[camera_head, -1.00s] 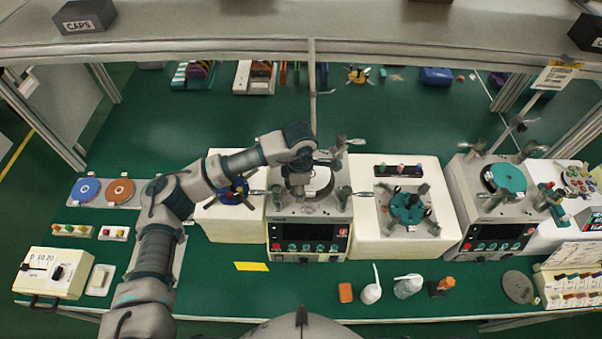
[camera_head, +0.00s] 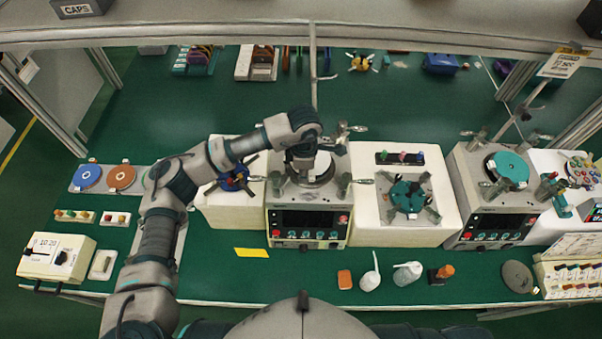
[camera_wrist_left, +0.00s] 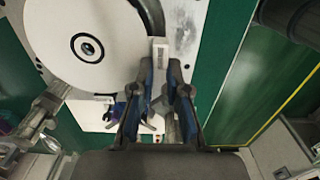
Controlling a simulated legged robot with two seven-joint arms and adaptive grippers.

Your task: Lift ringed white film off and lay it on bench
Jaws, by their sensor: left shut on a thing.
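The ringed white film (camera_wrist_left: 85,45) is a round white disc with a black ring at its centre, at the upper left of the left wrist view. In the head view a pale part of it (camera_head: 322,168) shows on top of the middle-left lapping machine (camera_head: 308,219), mostly hidden by my arm. My left gripper (camera_wrist_left: 160,88) is shut on a narrow white tab at the disc's right edge. In the head view this gripper (camera_head: 300,163) is over the machine, its fingertips hidden. I cannot tell whether the disc is clear of the plate. My right gripper is not in view.
The green bench (camera_head: 210,275) has bare room left of the machine, around a yellow strip (camera_head: 251,253). Blue (camera_head: 87,176) and brown (camera_head: 121,177) discs lie further left. Metal arms with knobs surround the machine top. Bottles (camera_head: 370,273) stand at the front right.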

